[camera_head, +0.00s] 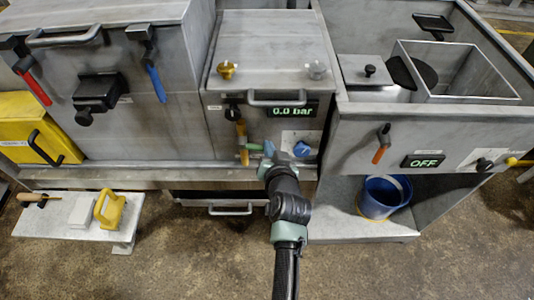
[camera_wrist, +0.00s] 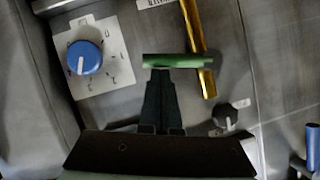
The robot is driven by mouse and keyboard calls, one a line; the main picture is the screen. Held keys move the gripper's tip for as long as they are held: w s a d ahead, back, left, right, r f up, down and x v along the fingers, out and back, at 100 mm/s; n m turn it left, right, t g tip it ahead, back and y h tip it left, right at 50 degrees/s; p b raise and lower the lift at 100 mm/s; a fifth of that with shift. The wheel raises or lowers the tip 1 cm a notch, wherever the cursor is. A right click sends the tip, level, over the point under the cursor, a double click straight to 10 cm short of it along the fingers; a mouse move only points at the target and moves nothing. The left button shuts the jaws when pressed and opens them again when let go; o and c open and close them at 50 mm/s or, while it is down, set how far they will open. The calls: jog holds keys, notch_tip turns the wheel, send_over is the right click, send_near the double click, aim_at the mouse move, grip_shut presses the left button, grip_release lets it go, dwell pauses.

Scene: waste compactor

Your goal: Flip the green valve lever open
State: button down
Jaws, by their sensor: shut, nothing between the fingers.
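The green valve lever (camera_head: 253,147) sits on the front of the middle machine, at the lower end of a yellow pipe (camera_head: 240,129). In the wrist view the green lever (camera_wrist: 180,61) lies crosswise just past my fingertips, and its right end overlaps the yellow pipe (camera_wrist: 196,40). My gripper (camera_head: 268,150) is shut and empty, just right of the lever in the head view. In the wrist view my gripper (camera_wrist: 157,74) shows its dark fingers together, tips at the lever's left part. I cannot tell whether they touch it.
A blue dial (camera_head: 302,149) on a white plate is close to the right of my gripper. Above are the "0.0 bar" display (camera_head: 291,110) and a grey handle (camera_head: 276,101). A black knob (camera_wrist: 225,116) shows beside my fingers. A blue bucket (camera_head: 384,196) stands below right.

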jog(key=a+f+m+t+y+b, duration=0.3)
jog(key=f+m+y+b, duration=0.3)
jog(key=b, duration=1.4)
jog(key=a+f+m, duration=0.1)
jog(key=m, duration=0.3)
jog(key=shift+f+m, duration=0.35)
jog(key=shift+m, duration=0.05)
jog(key=shift+a, duration=0.1)
jog(key=shift+r, duration=0.1)
